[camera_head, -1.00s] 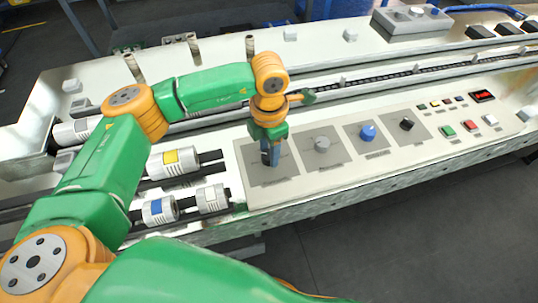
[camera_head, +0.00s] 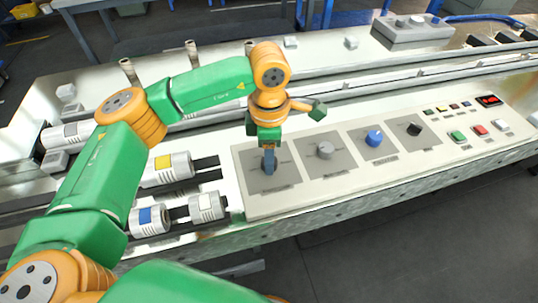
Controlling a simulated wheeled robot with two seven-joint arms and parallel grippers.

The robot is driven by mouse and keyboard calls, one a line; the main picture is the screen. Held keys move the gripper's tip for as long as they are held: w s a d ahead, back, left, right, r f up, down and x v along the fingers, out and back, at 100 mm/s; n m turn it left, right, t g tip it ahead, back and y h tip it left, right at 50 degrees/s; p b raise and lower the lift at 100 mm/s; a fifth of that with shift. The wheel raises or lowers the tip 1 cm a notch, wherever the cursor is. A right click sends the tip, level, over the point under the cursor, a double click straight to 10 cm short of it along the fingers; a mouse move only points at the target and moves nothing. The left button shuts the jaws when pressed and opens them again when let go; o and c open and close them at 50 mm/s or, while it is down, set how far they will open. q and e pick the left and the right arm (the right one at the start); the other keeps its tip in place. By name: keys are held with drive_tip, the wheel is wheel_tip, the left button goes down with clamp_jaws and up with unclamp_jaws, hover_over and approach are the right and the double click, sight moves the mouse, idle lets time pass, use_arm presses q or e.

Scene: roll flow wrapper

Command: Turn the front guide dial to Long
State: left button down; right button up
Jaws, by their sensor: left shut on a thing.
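My left gripper (camera_head: 268,165) points down at the leftmost dial plate (camera_head: 285,187) on the control panel. It is shut on that plate's dial, whose knob is mostly hidden by the fingers. The plate's labels are too small to read, so I cannot tell the dial's setting. My right gripper is not in view.
To the right on the panel stand a grey dial (camera_head: 324,150), a blue dial (camera_head: 374,138) and a black dial (camera_head: 414,129). Farther right are several coloured buttons and a red display (camera_head: 489,100). White rollers (camera_head: 166,170) lie left of the panel. A chain conveyor runs behind.

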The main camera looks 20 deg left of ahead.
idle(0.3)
use_arm(q)
drive_tip(key=shift+c, duration=1.9)
unclamp_jaws()
wheel_tip(320, 180, up, 7)
drive_tip(key=shift+r+b, duration=0.1)
drive_tip(key=shift+b, duration=0.2)
